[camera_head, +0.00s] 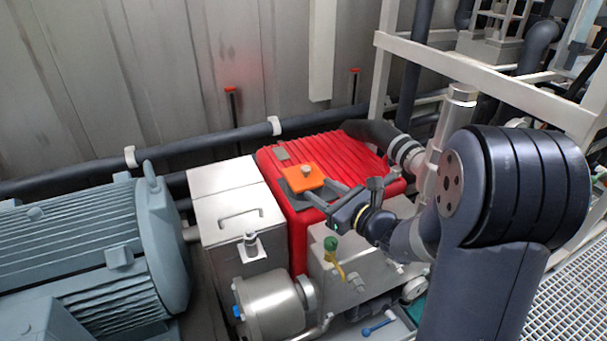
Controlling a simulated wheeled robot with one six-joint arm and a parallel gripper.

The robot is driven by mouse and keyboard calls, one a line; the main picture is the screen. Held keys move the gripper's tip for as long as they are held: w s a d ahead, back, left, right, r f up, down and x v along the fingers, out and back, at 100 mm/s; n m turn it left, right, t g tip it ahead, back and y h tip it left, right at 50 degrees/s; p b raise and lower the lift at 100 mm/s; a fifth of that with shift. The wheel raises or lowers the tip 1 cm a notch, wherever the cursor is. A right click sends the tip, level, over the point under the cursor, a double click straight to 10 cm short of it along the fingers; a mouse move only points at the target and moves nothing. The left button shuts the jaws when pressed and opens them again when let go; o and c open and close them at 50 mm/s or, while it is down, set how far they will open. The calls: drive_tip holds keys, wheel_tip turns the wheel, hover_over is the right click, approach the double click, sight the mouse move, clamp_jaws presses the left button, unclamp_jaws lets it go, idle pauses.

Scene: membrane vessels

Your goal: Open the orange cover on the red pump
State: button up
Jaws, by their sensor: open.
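The red pump (345,157) stands in the middle of the head view, with a ribbed top. The orange cover (302,178) lies on its top near the front left edge and carries a small pale knob. The cover looks shut and flat over a dark grey plate. My gripper (300,191) reaches in from the right, low over the pump top. Its two fingers are apart, with the tips beside the cover's front and right edges. Whether they touch the cover cannot be told. Nothing shows between the fingers.
A blue-grey motor (90,255) stands at the left, with a metal box (232,210) between it and the pump. A steel cylinder (272,305) and a yellow-handled valve (335,262) stand in front. Pipes run along the back wall. A white frame (480,75) stands at the right.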

sight(309, 171)
drive_tip(key=w+a+m, duration=0.1)
drive_tip(key=w, duration=0.3)
drive_tip(key=w+a+f+t, duration=0.1)
drive_tip(key=w, duration=0.3)
drive_tip(key=w+a+m+h, duration=0.1)
drive_tip(key=w+a, duration=0.1)
drive_tip(key=w, duration=0.2)
drive_tip(key=shift+f+m+t+p, duration=0.3)
drive_tip(key=shift+f+p, duration=0.05)
drive_tip(key=shift+f, duration=0.05)
drive_tip(key=shift+c, duration=0.5)
clamp_jaws()
